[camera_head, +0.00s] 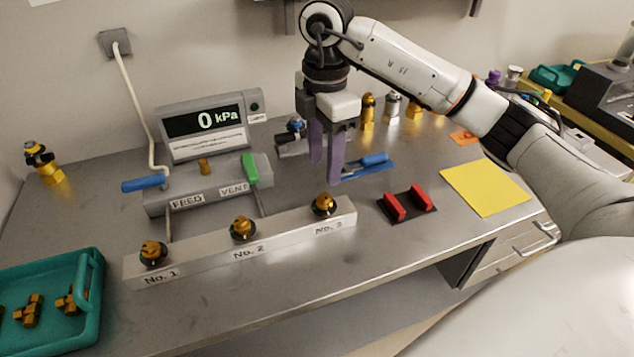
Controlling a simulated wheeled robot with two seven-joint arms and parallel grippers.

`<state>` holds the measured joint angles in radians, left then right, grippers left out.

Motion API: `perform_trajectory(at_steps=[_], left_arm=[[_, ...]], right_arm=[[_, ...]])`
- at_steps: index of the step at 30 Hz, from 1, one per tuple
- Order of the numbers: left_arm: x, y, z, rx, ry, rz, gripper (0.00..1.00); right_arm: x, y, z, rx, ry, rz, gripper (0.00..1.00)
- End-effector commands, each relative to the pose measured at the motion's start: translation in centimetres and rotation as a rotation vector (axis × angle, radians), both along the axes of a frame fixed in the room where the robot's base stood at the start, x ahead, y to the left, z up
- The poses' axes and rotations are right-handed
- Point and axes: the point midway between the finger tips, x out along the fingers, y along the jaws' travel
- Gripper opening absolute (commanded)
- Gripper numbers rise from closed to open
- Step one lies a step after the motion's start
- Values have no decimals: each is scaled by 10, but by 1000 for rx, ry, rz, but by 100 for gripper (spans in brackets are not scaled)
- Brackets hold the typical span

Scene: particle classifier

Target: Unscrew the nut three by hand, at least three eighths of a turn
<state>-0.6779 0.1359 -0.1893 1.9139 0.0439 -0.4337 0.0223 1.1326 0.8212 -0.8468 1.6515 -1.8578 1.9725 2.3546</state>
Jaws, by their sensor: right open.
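Nut three is the brass nut (324,204) on the long light block (190,263), at the right end above the label "No. 3". It sits on a dark green base and looks upright. My right gripper (324,172) points down above and slightly behind nut three, with its purple fingers apart and nothing between them. A gap shows between the fingertips and the nut. Two like nuts, No. 1 (153,253) and No. 2 (243,228), sit on the same block to the left. My left gripper is not in view.
A gauge (205,125) reading 0 kPa stands behind a valve block with a blue handle (145,183) and a green handle (250,169). A red-jawed holder (408,203) and a yellow sheet (484,187) lie right of the block. A teal tray (95,290) holds brass fittings.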

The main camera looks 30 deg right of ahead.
Motion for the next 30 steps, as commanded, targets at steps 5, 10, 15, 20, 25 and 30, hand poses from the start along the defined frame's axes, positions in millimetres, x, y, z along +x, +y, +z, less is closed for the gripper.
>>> perform_trajectory(at_steps=[5,10,15,20,25,30], left_arm=[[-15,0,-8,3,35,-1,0],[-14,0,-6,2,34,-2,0],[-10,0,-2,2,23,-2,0],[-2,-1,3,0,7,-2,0],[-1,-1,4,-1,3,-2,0],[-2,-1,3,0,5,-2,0]], right_arm=[[-1,0,-36,1,5,2,45],[-1,1,-63,2,4,2,45],[0,0,-79,2,1,3,45],[0,1,-83,3,0,4,45],[0,1,-82,3,0,4,45],[0,1,-82,3,0,4,16]])
